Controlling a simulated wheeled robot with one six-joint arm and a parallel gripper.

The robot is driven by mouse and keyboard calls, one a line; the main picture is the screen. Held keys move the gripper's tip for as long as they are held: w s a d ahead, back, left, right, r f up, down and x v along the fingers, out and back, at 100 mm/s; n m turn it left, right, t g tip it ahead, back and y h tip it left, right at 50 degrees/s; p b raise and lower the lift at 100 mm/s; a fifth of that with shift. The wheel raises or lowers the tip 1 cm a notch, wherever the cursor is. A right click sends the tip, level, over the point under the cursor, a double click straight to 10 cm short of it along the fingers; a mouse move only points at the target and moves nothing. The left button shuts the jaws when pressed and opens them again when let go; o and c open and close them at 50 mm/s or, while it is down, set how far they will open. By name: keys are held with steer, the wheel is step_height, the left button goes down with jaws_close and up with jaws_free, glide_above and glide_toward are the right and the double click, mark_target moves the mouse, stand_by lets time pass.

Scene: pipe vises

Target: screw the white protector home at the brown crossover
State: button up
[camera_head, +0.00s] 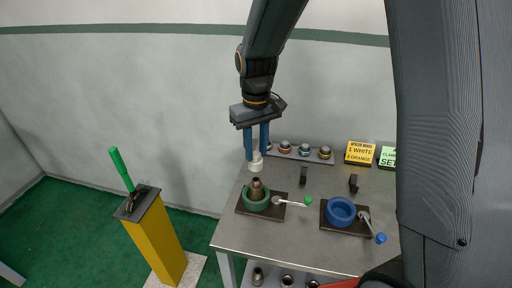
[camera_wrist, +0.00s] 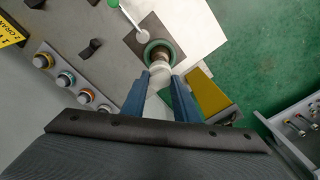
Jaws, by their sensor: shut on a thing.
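My gripper (camera_head: 257,155) is shut on the white protector (camera_head: 256,164), its blue fingers pointing down around it. The brown crossover (camera_head: 257,190) stands upright in the green vise (camera_head: 247,202), directly below the protector. In the head view a small gap shows between the protector and the crossover's top. In the wrist view the white protector (camera_wrist: 160,70) sits between the fingertips of my gripper (camera_wrist: 160,88). It lines up with the crossover (camera_wrist: 166,55) inside the green ring (camera_wrist: 147,47) and hides part of it.
A blue vise (camera_head: 340,212), apparently empty, stands to the right on the table (camera_head: 285,235). A rack (camera_head: 308,155) of several ringed protectors lies at the back, beside a yellow sign (camera_head: 360,153) and a green one (camera_head: 387,157). A yellow pedestal (camera_head: 160,240) with a green lever (camera_head: 121,168) stands left.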

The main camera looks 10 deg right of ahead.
mark_target(256, 155)
steer(key=shift+s+r, duration=0.1)
steer(key=shift+f+b, duration=0.5)
steer(key=shift+f, duration=1.5)
steer(key=shift+f, duration=1.6)
stand_by(0.9)
steer(key=o, duration=1.1)
steer(key=shift+o, duration=0.2)
step_height(256, 155, up, 8)
steer(key=shift+f+b, duration=0.1)
steer(key=shift+b, duration=1.1)
steer(key=s+d+f+m+t+b, duration=0.1)
steer(key=s+d+f+m, duration=0.3)
steer(key=s+d, duration=0.6)
steer(key=s+f+b, duration=0.1)
steer(key=s, duration=0.2)
steer(key=shift+f, duration=0.15)
